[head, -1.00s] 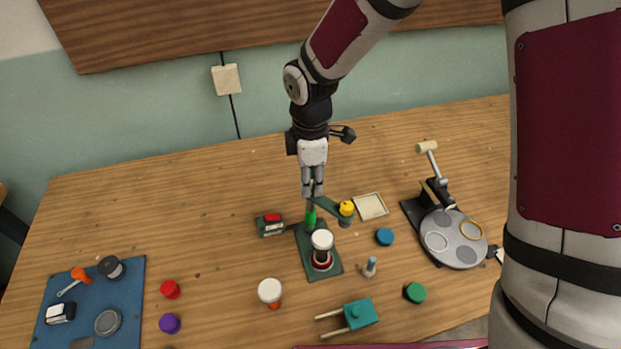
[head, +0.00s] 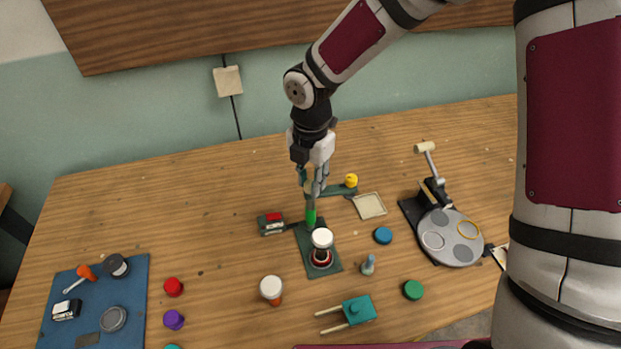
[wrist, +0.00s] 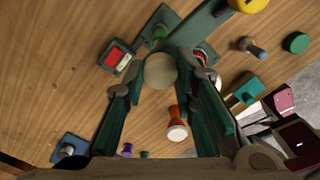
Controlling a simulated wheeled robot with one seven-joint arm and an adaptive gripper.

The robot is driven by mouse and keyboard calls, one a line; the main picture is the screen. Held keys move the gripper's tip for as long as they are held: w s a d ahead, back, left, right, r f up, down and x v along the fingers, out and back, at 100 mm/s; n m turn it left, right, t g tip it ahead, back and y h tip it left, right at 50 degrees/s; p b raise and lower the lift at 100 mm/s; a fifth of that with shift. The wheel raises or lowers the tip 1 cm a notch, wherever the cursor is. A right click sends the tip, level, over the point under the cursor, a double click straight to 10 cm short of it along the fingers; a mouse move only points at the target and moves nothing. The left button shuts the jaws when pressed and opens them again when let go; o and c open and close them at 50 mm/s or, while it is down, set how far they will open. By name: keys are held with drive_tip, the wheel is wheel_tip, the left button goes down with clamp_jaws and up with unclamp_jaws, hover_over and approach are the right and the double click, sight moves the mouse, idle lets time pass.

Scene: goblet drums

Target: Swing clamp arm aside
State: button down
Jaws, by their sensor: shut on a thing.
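The clamp arm (head: 337,190) is a dark green bar with a yellow knob (head: 351,181) at its right end; its bar also shows in the wrist view (wrist: 206,20). A bright green post (head: 310,217) stands below it on a dark green base plate (head: 326,268). A small drum with a white top (head: 321,238) and red ring stands on that plate, mostly hidden in the wrist view. My gripper (head: 312,190) is shut on a pale round knob (wrist: 160,70), which appears to belong to the clamp arm. The fingers partly hide the arm's near end.
A red-topped box (head: 271,223) sits left of the plate. A cream tray (head: 369,206), blue disc (head: 383,236) and small grey-blue peg (head: 368,265) lie right. A white-topped goblet (head: 271,290) stands in front. A grey round fixture (head: 450,238) is farther right. The table behind is clear.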

drive_tip(key=shift+n, duration=0.6)
drive_tip(key=c, duration=1.3)
unclamp_jaws()
wheel_tip(320, 180, up, 12)
